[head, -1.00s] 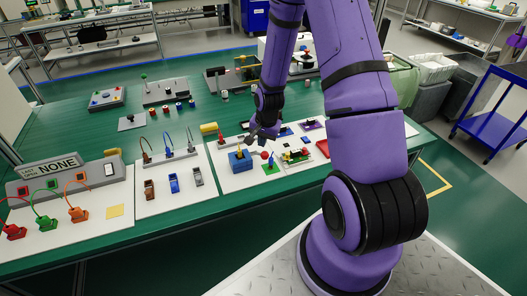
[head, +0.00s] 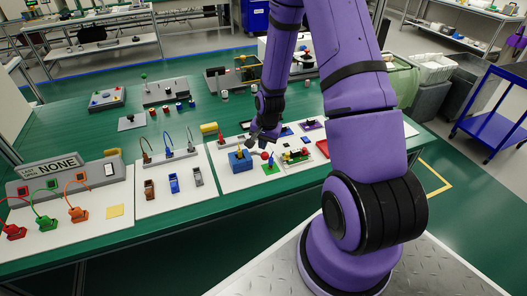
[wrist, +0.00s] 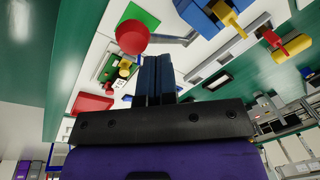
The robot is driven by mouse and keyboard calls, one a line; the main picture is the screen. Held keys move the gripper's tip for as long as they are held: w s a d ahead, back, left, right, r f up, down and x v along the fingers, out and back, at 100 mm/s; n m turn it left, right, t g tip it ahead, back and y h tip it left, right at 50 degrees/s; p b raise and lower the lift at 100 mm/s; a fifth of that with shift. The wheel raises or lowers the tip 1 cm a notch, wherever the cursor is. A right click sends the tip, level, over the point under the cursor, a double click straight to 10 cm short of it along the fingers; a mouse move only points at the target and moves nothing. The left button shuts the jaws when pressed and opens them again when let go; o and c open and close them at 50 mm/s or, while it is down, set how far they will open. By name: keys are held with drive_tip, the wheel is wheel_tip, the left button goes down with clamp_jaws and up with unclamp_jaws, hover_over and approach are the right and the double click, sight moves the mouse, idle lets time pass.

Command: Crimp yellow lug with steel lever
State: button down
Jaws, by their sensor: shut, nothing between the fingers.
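A blue block (head: 240,162) stands on the white board with a yellow lug (head: 239,153) at its top. In the wrist view the blue block (wrist: 204,14) is at the top with the yellow lug (wrist: 229,17) beside it. A steel lever (wrist: 177,40) runs from the block side toward a red knob (wrist: 131,37); the knob also shows in the head view (head: 265,155). My gripper (wrist: 155,62) is shut and empty, its fingertips appearing close beside the knob and partly covering the lever. In the head view my gripper (head: 262,139) is above the block and knob; contact cannot be told.
A red and yellow part (wrist: 284,44) stands near the block. A green plate (head: 271,169), a parts fixture (head: 297,155) and a red tray (head: 322,146) lie to the right. Wired clips and a display box (head: 62,172) are at left. The green bench front is clear.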

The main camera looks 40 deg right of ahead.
sight(267, 154)
drive_tip(key=shift+s+a+f, duration=0.2)
drive_tip(key=shift+s+f, duration=0.6)
drive_tip(key=shift+f, duration=0.25)
drive_tip(key=shift+s+a+f, duration=0.2)
drive_tip(key=shift+s+f, duration=0.55)
drive_tip(key=shift+f, duration=0.25)
idle(3.2)
idle(0.4)
drive_tip(key=shift+w+d+r, duration=0.2)
drive_tip(key=shift+w+r, duration=0.45)
drive_tip(key=shift+r, duration=0.2)
drive_tip(key=shift+w+d+r, duration=0.15)
drive_tip(key=shift+w+r, duration=0.5)
drive_tip(key=shift+r, duration=0.25)
drive_tip(key=shift+w+d+r, duration=0.2)
drive_tip(key=shift+w+r, duration=0.45)
drive_tip(key=shift+r, duration=0.2)
drive_tip(key=shift+w+d+r, duration=0.2)
drive_tip(key=shift+w+r, duration=0.55)
drive_tip(key=shift+r, duration=0.25)
drive_tip(key=shift+w+d+r, duration=0.2)
drive_tip(key=shift+w+r, duration=0.5)
drive_tip(key=shift+r, duration=0.3)
